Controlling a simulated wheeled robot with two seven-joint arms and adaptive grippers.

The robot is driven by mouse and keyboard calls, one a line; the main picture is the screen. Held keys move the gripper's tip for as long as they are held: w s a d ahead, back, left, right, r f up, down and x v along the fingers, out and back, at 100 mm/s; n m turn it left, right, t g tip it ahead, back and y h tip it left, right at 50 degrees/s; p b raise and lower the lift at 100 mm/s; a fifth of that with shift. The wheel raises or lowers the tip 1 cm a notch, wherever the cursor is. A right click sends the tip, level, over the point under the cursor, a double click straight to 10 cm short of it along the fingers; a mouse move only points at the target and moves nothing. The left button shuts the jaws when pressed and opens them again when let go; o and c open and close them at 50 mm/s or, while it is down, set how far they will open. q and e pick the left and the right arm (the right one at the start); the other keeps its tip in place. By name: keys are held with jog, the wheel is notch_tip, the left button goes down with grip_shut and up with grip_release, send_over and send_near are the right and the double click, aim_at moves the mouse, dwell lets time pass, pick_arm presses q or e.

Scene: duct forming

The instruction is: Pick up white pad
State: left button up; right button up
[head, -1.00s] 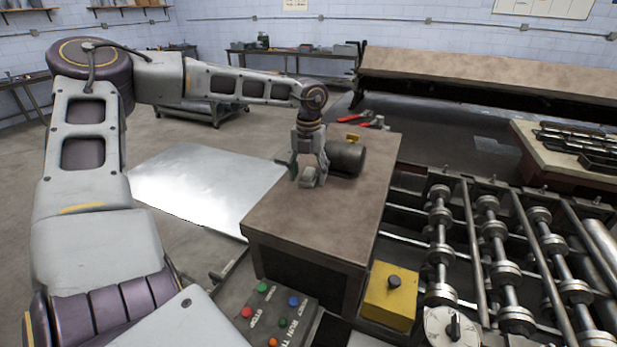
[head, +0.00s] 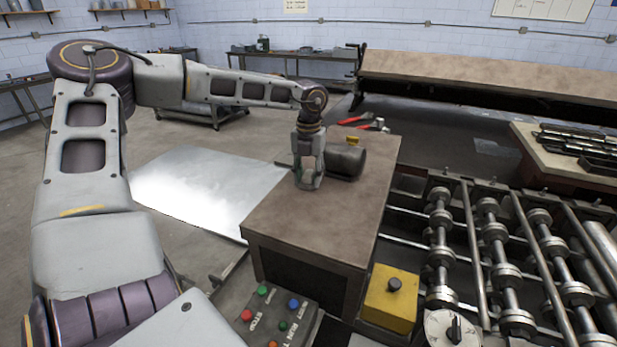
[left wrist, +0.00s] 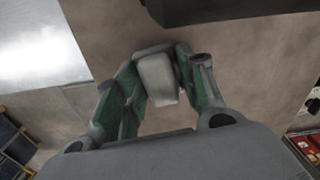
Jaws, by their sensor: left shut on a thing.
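The white pad (left wrist: 157,78) is a small pale block with rounded edges in the left wrist view, between the green-lined fingers of my left gripper (left wrist: 160,88). My left gripper (head: 309,182) is shut on the pad at the brown table top, left of a dark cylinder. In the head view the fingers mostly hide the pad. I cannot tell whether the pad is clear of the table. My right gripper is in neither view.
The dark cylinder (head: 345,160) lies close to the right of my left gripper. Red-handled tools (head: 356,120) lie at the back of the brown table (head: 318,228). A sheet of metal (head: 200,185) is to the left. A roller machine (head: 500,262) stands to the right.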

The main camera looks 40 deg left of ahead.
pick_arm(q)
jog(key=shift+r, duration=0.15)
notch_tip(320, 180, up, 28)
jog(key=b, duration=0.2)
dwell(0.5)
jog(key=shift+f, duration=0.2)
jog(key=o, duration=0.5)
jog(key=c, duration=0.4)
